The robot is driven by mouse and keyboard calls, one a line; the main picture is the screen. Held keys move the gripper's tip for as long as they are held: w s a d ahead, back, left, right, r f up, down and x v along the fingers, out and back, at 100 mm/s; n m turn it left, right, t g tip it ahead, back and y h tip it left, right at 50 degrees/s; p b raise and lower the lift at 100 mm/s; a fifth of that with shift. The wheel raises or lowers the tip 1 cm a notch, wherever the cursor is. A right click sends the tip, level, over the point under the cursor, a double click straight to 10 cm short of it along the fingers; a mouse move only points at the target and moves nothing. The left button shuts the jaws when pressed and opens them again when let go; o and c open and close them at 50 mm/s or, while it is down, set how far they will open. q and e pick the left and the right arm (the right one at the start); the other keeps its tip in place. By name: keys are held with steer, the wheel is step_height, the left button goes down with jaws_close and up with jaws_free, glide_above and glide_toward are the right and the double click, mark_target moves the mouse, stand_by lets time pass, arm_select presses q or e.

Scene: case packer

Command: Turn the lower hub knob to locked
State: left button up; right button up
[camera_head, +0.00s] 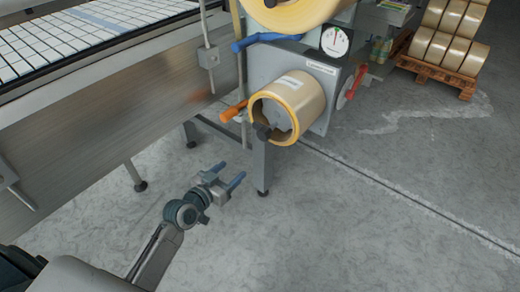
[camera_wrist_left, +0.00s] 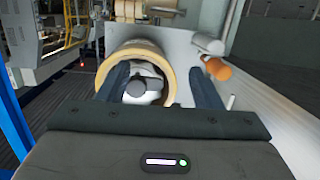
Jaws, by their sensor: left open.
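The lower hub knob (camera_head: 263,131) is a small dark knob at the front of the lower hub, inside the tan tape roll (camera_head: 303,92). In the left wrist view the knob (camera_wrist_left: 136,88) shows dark on a pale hub, framed by the roll's ring (camera_wrist_left: 168,72). My left gripper (camera_head: 228,176) is open and empty, below and to the left of the roll in the head view, apart from it. In the left wrist view its two dark fingers (camera_wrist_left: 161,85) stand on either side of the knob, which lies farther ahead. My right gripper is not in view.
An orange handle (camera_head: 234,111) sticks out left of the roll, and a blue lever (camera_head: 265,40) lies above it. A machine leg (camera_head: 262,165) stands below the roll. The conveyor (camera_head: 95,115) runs along the left. Open floor (camera_head: 370,220) lies to the right.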

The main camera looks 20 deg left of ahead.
arm_select(q)
steer(key=m+t+h, duration=0.1)
steer(key=h, duration=0.1)
glide_toward(261, 137)
steer(key=s, duration=0.2)
steer(key=x, duration=1)
steer(key=shift+w+a, duration=0.2)
steer(key=shift+w, duration=0.15)
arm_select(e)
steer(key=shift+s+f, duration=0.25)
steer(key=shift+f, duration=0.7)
arm_select(q)
steer(key=c, duration=1)
